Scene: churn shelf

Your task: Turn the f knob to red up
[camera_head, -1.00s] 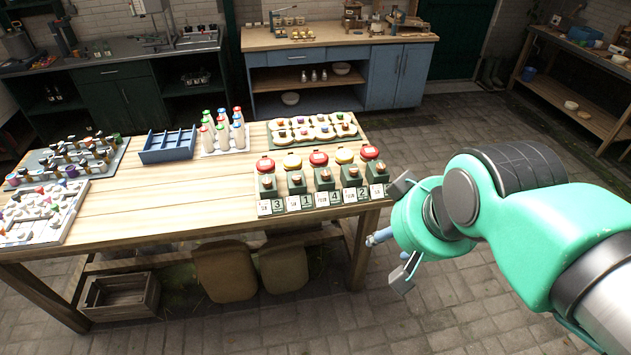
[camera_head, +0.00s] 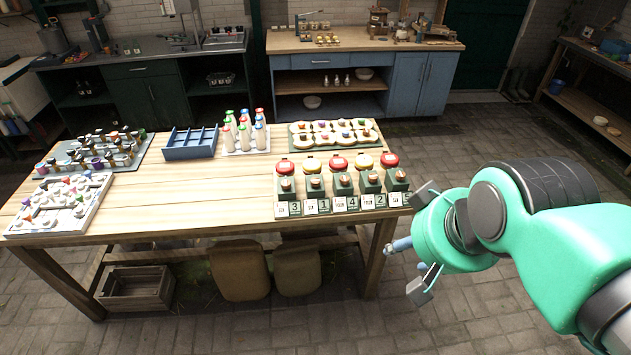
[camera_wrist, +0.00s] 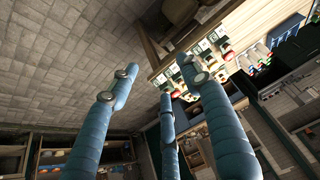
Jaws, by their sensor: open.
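A row of several green knob boxes (camera_head: 342,186) stands along the front right edge of the wooden table, each with a brass-coloured knob on its face. Red and yellow round caps (camera_head: 337,163) sit behind them. White label cards (camera_head: 352,204) with numbers are on the fronts; the small lettering is too small to tell which is f. My gripper (camera_head: 414,243) is open and empty, off the table's right front corner, in front of and right of the rightmost box. In the wrist view, its blue fingers (camera_wrist: 155,85) are spread apart with nothing between them.
The wooden table (camera_head: 215,205) also holds a blue divided tray (camera_head: 190,150), capped bottles (camera_head: 245,130), a tray of bread-like pieces (camera_head: 335,132) and two trays of small parts at left. Two brown sacks or stools (camera_head: 240,272) and a crate (camera_head: 137,290) are underneath. Floor in front is clear.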

